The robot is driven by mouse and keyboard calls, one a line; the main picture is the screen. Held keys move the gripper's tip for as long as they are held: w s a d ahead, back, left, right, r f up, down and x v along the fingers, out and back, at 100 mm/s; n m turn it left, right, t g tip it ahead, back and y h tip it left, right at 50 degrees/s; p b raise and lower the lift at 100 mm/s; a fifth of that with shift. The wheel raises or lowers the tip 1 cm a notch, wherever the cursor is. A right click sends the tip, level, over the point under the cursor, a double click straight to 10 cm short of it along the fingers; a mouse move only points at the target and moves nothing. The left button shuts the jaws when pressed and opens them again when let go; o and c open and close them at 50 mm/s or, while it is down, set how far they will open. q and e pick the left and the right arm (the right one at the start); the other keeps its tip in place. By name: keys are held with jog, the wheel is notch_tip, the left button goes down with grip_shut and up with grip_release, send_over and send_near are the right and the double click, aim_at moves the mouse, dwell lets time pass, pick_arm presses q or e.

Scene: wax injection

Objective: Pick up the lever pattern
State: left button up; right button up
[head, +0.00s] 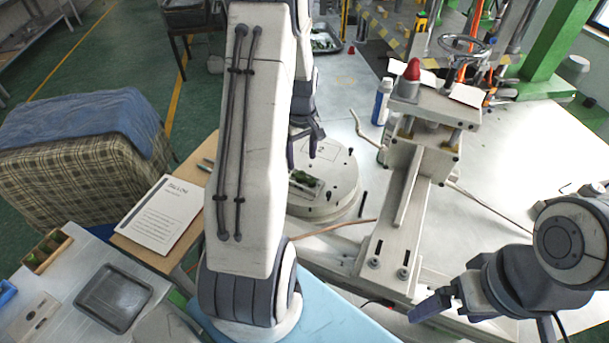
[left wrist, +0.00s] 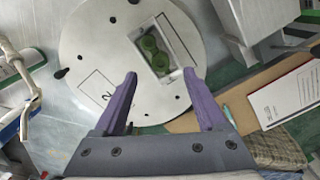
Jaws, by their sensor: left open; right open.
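The green lever pattern (head: 303,179) appears to lie in a small rectangular metal mould (head: 318,188) on a round grey plate (head: 340,195). In the left wrist view the green pattern (left wrist: 155,50) shows as rounded green shapes inside the mould (left wrist: 179,33). My left gripper (head: 307,143) is open and empty above the round plate. In the left wrist view its purple fingers (left wrist: 160,76) are spread, and the mould lies just beyond the fingertips, between their lines. My right gripper (head: 428,307) is open and empty at the lower right, away from the plate.
The injection press (head: 410,190) with a red-topped part (head: 412,70) stands right of the plate. A blue-and-white bottle (head: 382,102) is behind it. A white booklet (head: 162,214) and a dark tray (head: 114,298) lie at the left. My left arm blocks the middle.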

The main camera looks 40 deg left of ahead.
aim_at(300, 174)
pick_arm(q)
jog(key=shift+f, duration=0.7)
jog(key=shift+a+f+p, duration=0.2)
jog(key=shift+f+p, duration=0.4)
jog(key=shift+p, duration=0.15)
jog(key=f, duration=0.1)
jog(key=f+p, duration=0.1)
jog(key=f, duration=0.1)
jog(key=shift+a+f+p, duration=0.1)
jog(key=shift+a+p, duration=0.15)
jog(key=shift+p, duration=0.05)
jog(key=shift+w+f, duration=0.1)
jog(key=shift+f, duration=0.35)
grip_shut()
